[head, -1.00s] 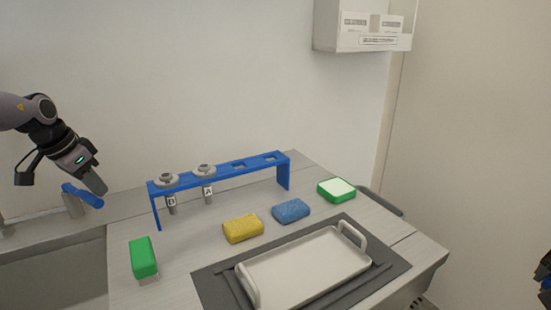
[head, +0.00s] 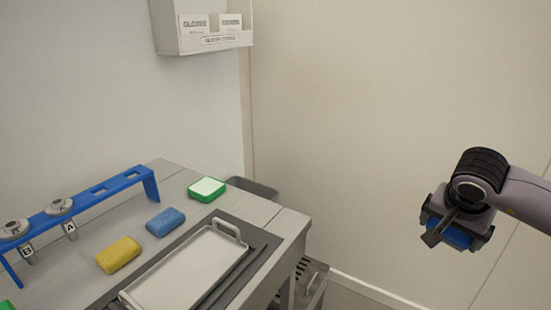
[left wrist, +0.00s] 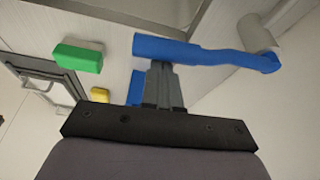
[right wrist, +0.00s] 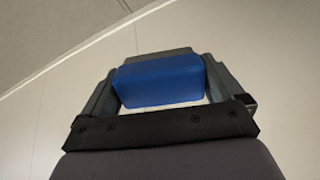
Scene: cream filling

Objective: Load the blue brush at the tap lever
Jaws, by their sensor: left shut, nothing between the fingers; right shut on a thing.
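My right gripper (head: 452,222) is at the right of the head view, over open floor away from the counter. It is shut on the blue brush (head: 457,237). In the right wrist view the brush's blue block (right wrist: 160,82) sits between the two fingers; its bristles cannot be made out. My left gripper (left wrist: 165,85) shows only in the left wrist view, shut and empty. Its fingertips are right at the blue tap lever (left wrist: 205,55), seeming to touch it. The grey tap body (left wrist: 258,33) is at the lever's right end.
A blue rack (head: 90,200) holds two nozzles at the counter's back left. A yellow sponge (head: 118,254), a blue sponge (head: 165,221) and a green-and-white block (head: 206,189) lie near a white tray (head: 190,268). A green brush (left wrist: 78,55) shows in the left wrist view.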

